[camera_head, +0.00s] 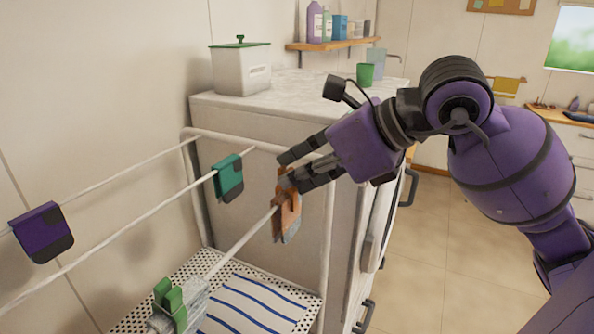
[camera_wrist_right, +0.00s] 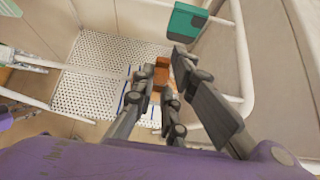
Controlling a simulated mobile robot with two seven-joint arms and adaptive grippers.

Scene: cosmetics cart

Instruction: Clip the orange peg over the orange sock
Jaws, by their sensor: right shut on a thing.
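The orange sock (camera_head: 286,222) hangs over the front rail of the drying rack, near the rail's right end. My right gripper (camera_head: 292,172) is at the rail, directly above the sock. It is shut on the orange peg, which is mostly hidden by the fingers in the head view. In the right wrist view, the gripper (camera_wrist_right: 165,95) has orange pieces between and beside its fingers; the peg (camera_wrist_right: 162,72) shows there. Whether the peg straddles the sock and rail or only touches them cannot be told.
A teal sock (camera_head: 228,178) hangs on the middle rail and a purple sock (camera_head: 42,232) on the back one. A green peg (camera_head: 170,302) clips a grey sock on the front rail. A striped cloth (camera_head: 250,303) lies on the perforated shelf. A white cabinet (camera_head: 285,125) stands behind.

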